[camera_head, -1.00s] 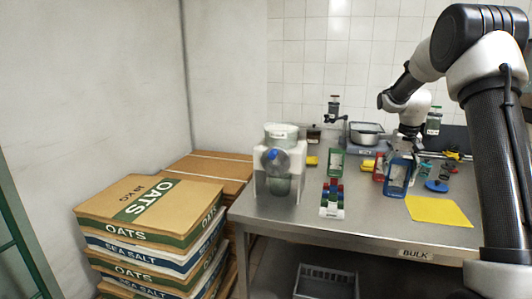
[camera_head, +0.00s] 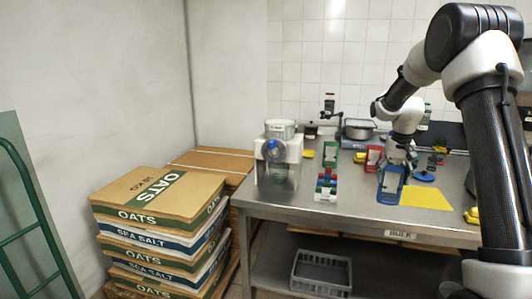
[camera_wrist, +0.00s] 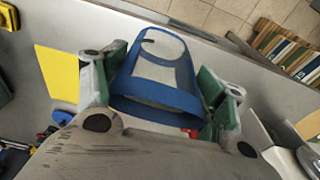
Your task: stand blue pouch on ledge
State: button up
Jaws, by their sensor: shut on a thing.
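The blue pouch (camera_head: 390,186) has a blue border and a pale window. My gripper (camera_head: 397,163) is shut on it and holds it near the front of the steel table, just left of a yellow mat (camera_head: 428,197). In the wrist view the pouch (camera_wrist: 155,62) sits between the green pads of my gripper (camera_wrist: 162,88), its blue edge towards me. I cannot tell whether its bottom touches the table. A raised dark strip (camera_head: 447,133) at the table's back right may be the ledge; my arm hides part of it.
Red (camera_head: 374,158) and green (camera_head: 331,154) pouches stand left of mine.

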jog(key=s+a+f+n, duration=0.2)
jog(key=s+a+f, duration=1)
jog(key=a+f, duration=0.2)
jog(key=shift+s+a+f+n, duration=0.15)
jog(key=shift+a+f+n, duration=0.25)
jog(key=shift+s, duration=0.1)
